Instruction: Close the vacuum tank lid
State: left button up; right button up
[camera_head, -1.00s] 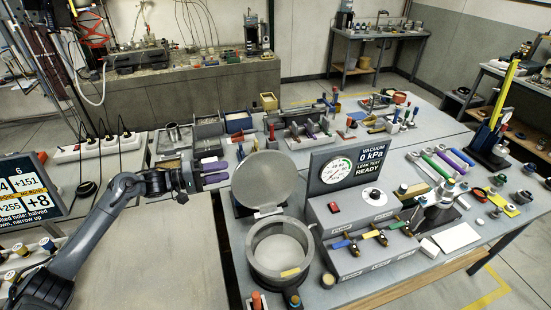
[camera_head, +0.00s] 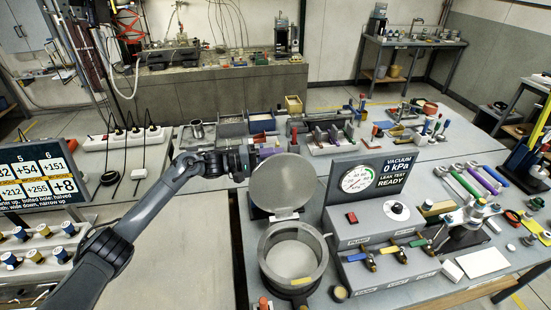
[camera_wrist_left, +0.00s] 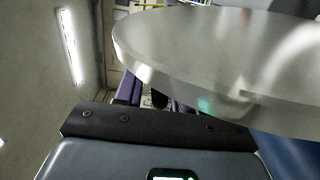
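The vacuum tank (camera_head: 267,262) is an open grey cylinder at the front centre of the bench in the head view. Its round grey lid (camera_head: 280,187) stands raised on the tank's far side, tilted back. My left gripper (camera_head: 266,153) is beside and behind the lid's upper left edge, its fingers partly hidden by the lid. In the left wrist view the lid (camera_wrist_left: 225,60) fills the upper right as a large pale disc. The purple fingers (camera_wrist_left: 152,95) show below it with a gap between them and nothing held; contact with the lid cannot be told. My right gripper is not in view.
A control box with a gauge panel (camera_head: 370,178) and coloured valves stands right of the tank. A power strip (camera_head: 125,139) and a number screen (camera_head: 42,180) are at left. Tool holders (camera_head: 320,140) are behind the lid.

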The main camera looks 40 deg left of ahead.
pick_arm(q)
jog(key=shift+w+d, duration=0.2)
jog(key=shift+c, duration=0.5)
grip_shut()
